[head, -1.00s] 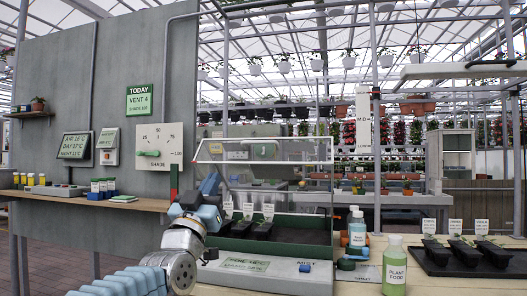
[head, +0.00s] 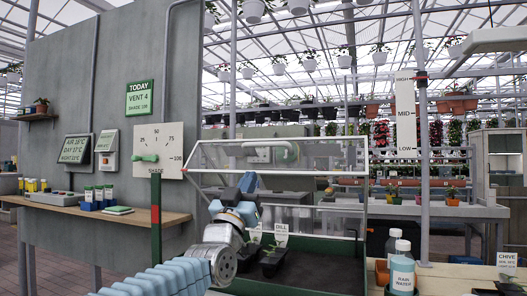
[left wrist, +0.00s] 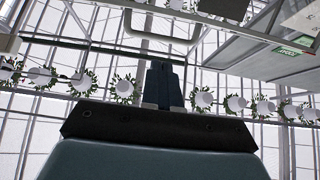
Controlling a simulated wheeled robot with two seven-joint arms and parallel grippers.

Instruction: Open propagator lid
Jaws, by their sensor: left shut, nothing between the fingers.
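The propagator has a clear lid (head: 336,152) with a pale frame, above a green tray wall (head: 318,243). A pale handle (head: 283,143) shows at the lid's upper part. My left gripper (head: 249,181) is shut and empty, with its fingers pointing up in front of the clear panel, below the handle. In the left wrist view my shut fingers (left wrist: 164,84) point up toward a grey U-shaped bar (left wrist: 160,39), with a visible gap between them. I cannot tell how far the lid is raised. My right gripper is out of view.
Labelled seedling pots (head: 274,258) stand in the propagator. A Rain Water bottle (head: 402,268) stands close to its right. A grey panel (head: 95,110) with a shade dial (head: 158,150) stands at the left. A post (head: 420,170) rises at the right.

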